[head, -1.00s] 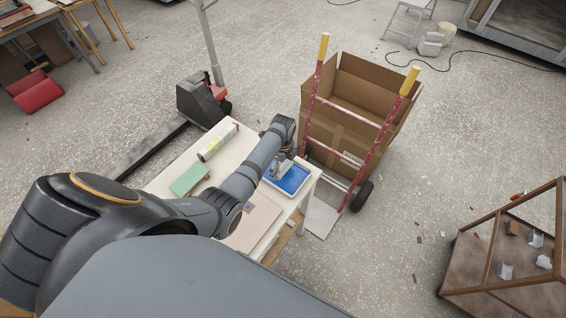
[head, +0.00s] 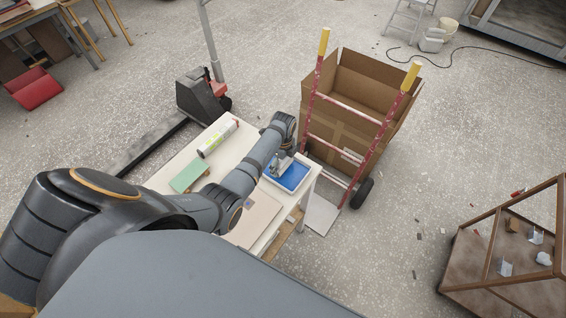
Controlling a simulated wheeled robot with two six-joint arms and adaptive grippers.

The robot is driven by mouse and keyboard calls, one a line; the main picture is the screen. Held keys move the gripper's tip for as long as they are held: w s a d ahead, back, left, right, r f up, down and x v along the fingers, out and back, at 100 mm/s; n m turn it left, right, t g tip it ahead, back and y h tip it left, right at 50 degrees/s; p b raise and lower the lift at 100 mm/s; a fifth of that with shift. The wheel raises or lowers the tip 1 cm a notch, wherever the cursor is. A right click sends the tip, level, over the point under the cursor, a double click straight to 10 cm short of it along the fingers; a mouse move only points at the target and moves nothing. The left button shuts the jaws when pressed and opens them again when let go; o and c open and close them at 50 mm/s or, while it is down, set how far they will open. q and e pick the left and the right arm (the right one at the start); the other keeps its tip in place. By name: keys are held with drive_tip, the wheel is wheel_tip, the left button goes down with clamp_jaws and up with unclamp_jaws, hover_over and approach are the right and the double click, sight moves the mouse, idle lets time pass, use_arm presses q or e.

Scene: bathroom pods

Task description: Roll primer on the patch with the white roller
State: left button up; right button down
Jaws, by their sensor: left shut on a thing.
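My left gripper (head: 282,164) is over a blue tray (head: 297,179) with a pale rim, at the right end of a white table. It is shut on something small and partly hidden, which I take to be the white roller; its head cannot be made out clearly. A flat beige board (head: 262,212) lies on the table nearer to me, partly covered by my left arm. I cannot make out a patch on it. My right gripper is not in view.
The white table (head: 166,176) also holds a green block (head: 188,176) and a white cartridge (head: 218,138). Just behind it stand a red hand truck (head: 352,110) and an open cardboard box (head: 365,84). A pallet jack (head: 200,95) is at the left.

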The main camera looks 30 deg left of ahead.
sight(283, 162)
use_arm(q)
drive_tip(key=shift+f, duration=0.45)
drive_tip(key=shift+s, duration=0.1)
idle(1.5)
wheel_tip(283, 162, up, 2)
drive_tip(key=shift+r+p, duration=0.1)
drive_tip(key=shift+p, duration=0.75)
drive_tip(key=shift+r, duration=2.4)
